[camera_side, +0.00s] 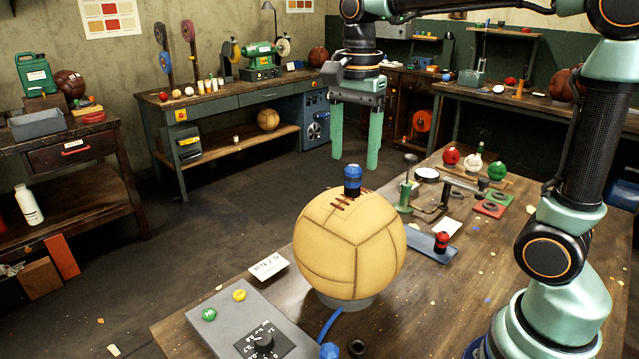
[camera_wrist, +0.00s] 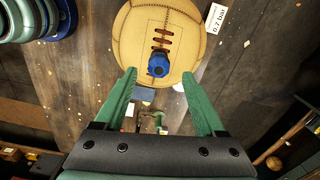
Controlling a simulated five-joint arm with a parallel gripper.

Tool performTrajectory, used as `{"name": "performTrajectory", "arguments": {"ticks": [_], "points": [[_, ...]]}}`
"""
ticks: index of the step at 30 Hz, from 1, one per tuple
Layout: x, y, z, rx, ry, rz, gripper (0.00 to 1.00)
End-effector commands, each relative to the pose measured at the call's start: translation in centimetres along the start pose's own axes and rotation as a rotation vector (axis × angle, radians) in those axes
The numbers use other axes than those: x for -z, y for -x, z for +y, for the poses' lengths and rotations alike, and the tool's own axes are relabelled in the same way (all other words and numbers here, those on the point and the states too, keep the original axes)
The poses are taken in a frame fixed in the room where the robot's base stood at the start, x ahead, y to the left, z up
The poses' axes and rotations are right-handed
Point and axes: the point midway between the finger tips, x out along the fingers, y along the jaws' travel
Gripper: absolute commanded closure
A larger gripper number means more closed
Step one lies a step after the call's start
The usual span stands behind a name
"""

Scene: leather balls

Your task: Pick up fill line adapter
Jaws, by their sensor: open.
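A blue fitting with a dark band (camera_side: 352,181), which looks like the fill line adapter, stands upright on top of a tan leather ball (camera_side: 345,250) beside its brown lacing. In the wrist view the blue fitting (camera_wrist: 158,64) lies between and just beyond the fingertips, near the laces on the ball (camera_wrist: 135,35). My gripper (camera_side: 355,162) is open and empty, its green fingers pointing down above the ball. Its fingertips seem a little above the fitting in the side view, with no contact visible. The wrist view shows both fingers of the gripper (camera_wrist: 159,76) spread apart.
The ball rests on a round stand (camera_side: 345,300). A grey control box (camera_side: 235,315) and blue hose (camera_side: 329,325) are in front. A red-and-black fitting (camera_side: 441,242) stands on a blue tray (camera_side: 425,246) to the right. Small coloured balls and tools lie behind.

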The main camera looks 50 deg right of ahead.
Motion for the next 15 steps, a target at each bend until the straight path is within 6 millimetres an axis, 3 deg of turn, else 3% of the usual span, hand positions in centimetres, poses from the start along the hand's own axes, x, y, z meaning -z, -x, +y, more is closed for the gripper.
{"name": "performTrajectory", "arguments": {"ticks": [9, 15], "points": [[-0.3, -4.2, 0.2, -0.003, 0.001, 0.0, 0.28], [-0.3, -4.7, 0.2, -0.001, 0.001, 0.0, 0.28]]}}
